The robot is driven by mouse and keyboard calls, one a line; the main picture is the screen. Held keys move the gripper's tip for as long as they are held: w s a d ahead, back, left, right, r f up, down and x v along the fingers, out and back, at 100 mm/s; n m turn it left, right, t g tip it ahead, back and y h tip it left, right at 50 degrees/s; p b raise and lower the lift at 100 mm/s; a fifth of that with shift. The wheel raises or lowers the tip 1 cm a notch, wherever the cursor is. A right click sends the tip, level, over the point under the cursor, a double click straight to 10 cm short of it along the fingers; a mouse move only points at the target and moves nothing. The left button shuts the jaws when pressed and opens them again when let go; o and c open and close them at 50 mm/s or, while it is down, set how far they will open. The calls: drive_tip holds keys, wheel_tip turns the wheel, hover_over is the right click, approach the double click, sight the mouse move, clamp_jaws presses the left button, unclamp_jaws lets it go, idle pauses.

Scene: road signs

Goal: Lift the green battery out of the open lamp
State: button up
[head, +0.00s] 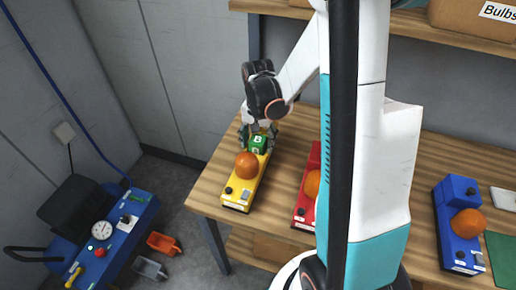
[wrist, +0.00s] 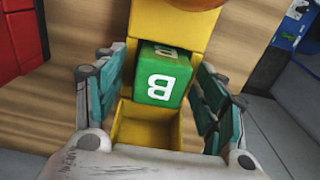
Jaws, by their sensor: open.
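The open lamp is the yellow one (head: 238,193) with an orange dome, near the left end of the wooden bench. The green battery (head: 258,144), marked with a white B, is at the lamp's back end. In the wrist view the green battery (wrist: 161,76) shows at the far end of the yellow lamp's open compartment (wrist: 147,125), with an empty yellow space nearer me. My gripper (head: 258,128) is above the battery. In the wrist view my gripper (wrist: 163,98) is open, one finger on each side of the battery, with gaps visible between.
A red lamp (head: 304,203) and a blue lamp (head: 458,226) stand farther right on the bench (head: 285,170). A blue machine with a gauge (head: 103,232) stands on the floor at left. A shelf with a "Bulbs" box (head: 470,20) is above.

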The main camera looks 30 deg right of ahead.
drive_tip(key=c, duration=1.5)
drive_tip(key=shift+r, duration=0.15)
wheel_tip(320, 180, up, 20)
drive_tip(key=p, duration=0.5)
